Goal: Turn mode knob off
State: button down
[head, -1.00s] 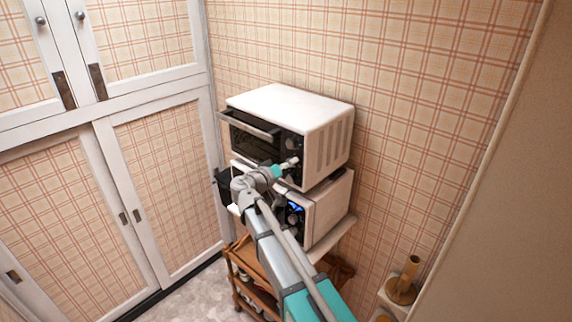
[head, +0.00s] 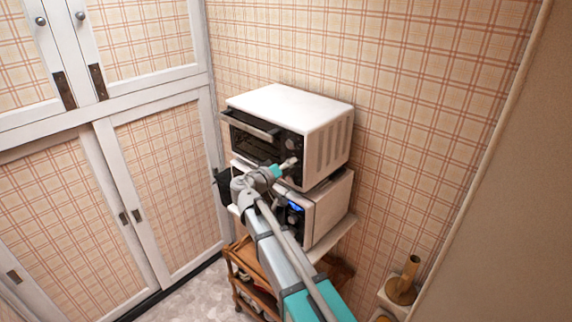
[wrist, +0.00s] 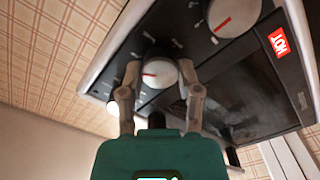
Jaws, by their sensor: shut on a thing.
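A white toaster oven (head: 300,105) with a dark front stands on top of another appliance in the head view. My gripper (wrist: 158,84) is shut on the middle knob (wrist: 160,73), one finger on each side. I cannot read which knob is labelled mode. In the head view my gripper (head: 289,163) is at the oven's right front.
A white microwave-like appliance (head: 328,205) with a lit blue display sits below the oven, on a wooden cart (head: 243,256). A red "HOT" label (wrist: 280,42) is on the oven. White-framed cabinets (head: 165,180) stand left. A cat-post-like stand (head: 404,282) is at right.

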jog(key=n, duration=1.1)
dwell(0.3)
dwell(0.4)
jog(key=shift+c, duration=1.5)
grip_release()
jog(key=shift+w, duration=0.1)
jog(key=v, duration=1.2)
